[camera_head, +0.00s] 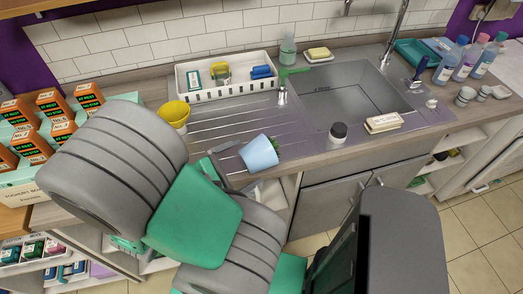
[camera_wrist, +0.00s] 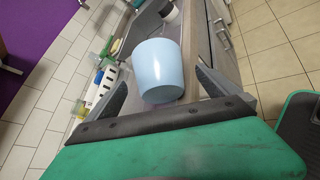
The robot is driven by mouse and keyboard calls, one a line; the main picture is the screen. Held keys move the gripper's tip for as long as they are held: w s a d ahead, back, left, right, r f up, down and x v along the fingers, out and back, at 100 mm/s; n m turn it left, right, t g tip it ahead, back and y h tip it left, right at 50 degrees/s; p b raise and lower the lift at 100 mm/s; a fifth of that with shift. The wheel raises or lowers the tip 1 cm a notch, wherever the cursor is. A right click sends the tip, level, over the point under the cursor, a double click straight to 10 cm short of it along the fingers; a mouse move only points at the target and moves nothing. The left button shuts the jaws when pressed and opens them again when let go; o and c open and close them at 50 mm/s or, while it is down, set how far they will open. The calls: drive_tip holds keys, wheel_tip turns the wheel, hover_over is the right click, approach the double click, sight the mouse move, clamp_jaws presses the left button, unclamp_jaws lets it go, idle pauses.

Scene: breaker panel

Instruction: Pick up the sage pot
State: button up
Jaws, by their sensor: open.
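A light blue pot (camera_head: 259,154) is at the front edge of the counter by the sink, looking tilted in the head view, with a bit of green at its far rim. I take it to be the sage pot, though its colour reads as pale blue. In the wrist view the pot (camera_wrist: 158,70) fills the space between the fingers of my gripper (camera_wrist: 163,78). My gripper (camera_head: 234,167) is open, with a finger on either side of the pot. I cannot tell whether either finger touches it. My arm hides part of the counter.
A yellow pot (camera_head: 174,113) stands to the left behind my arm. A dark-lidded jar (camera_head: 338,133) and a sponge (camera_head: 384,123) lie to the right at the sink's front. A white basket (camera_head: 228,88) and the sink (camera_head: 350,90) are behind. Orange boxes (camera_head: 50,103) stand far left.

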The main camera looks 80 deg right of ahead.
sight(263, 152)
drive_tip(key=x, duration=0.5)
drive_tip(key=r+x, duration=0.1)
drive_tip(key=x, duration=0.2)
drive_tip(key=shift+s, duration=0.15)
drive_tip(key=c, duration=1.7)
drive_tip(key=shift+r, duration=0.1)
drive_tip(key=shift+c, duration=0.2)
wheel_tip(263, 152, up, 10)
drive_tip(key=shift+p, duration=1.25)
